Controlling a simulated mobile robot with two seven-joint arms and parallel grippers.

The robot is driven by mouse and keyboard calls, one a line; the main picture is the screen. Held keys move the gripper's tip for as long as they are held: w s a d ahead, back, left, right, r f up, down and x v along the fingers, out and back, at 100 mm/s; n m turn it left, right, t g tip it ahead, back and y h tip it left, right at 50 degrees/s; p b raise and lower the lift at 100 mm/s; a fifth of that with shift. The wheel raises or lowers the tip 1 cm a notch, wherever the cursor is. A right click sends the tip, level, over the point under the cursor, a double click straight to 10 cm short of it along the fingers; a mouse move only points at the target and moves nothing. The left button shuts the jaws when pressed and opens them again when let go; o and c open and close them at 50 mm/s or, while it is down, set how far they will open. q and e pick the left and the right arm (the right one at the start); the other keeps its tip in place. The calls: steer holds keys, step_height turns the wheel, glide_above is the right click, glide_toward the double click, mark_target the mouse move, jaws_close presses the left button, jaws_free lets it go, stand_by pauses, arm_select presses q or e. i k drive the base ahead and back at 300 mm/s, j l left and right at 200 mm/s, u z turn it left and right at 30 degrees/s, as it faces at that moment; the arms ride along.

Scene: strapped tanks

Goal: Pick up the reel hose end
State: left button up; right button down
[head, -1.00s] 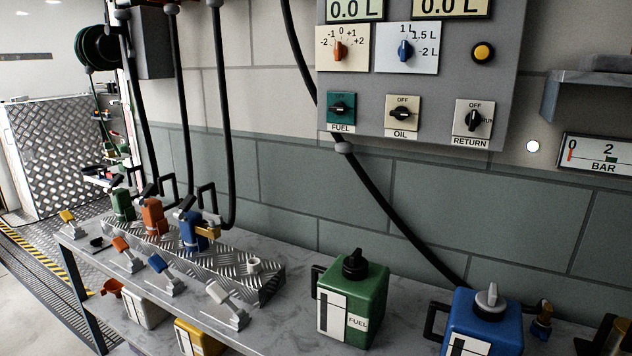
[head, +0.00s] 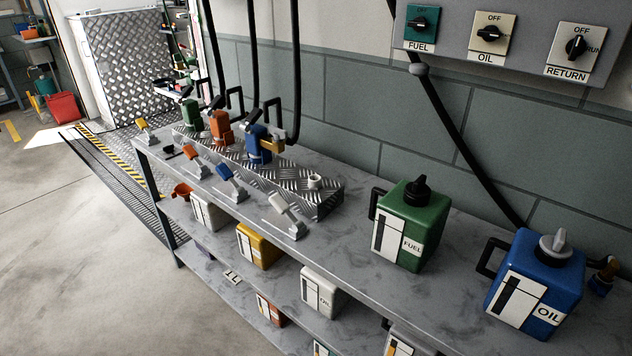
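Neither of my grippers is in view. I cannot clearly make out the reel hose end; the reel itself is outside the present view. A thin dark line, perhaps the reel's hose, hangs at the far left beside the tread-plate panel (head: 125,60), too small to tell its end. A brass and blue hose fitting (head: 603,277) stands at the right edge behind the blue OIL can (head: 537,283). A black hose (head: 455,125) runs down the wall towards that can. Green (head: 190,113), orange (head: 221,128) and blue (head: 258,146) nozzles stand on a tread-plate block (head: 325,196).
A grey bench (head: 335,240) runs along the wall with a green FUEL can (head: 410,225) on it. Several small clamps, including a white-handled one (head: 287,214), line its front. Cans fill the lower shelves. The floor (head: 90,260) at left is open. A red bin (head: 62,107) stands far left.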

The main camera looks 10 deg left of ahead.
mark_target(607, 274)
steer(key=z, duration=1.35)
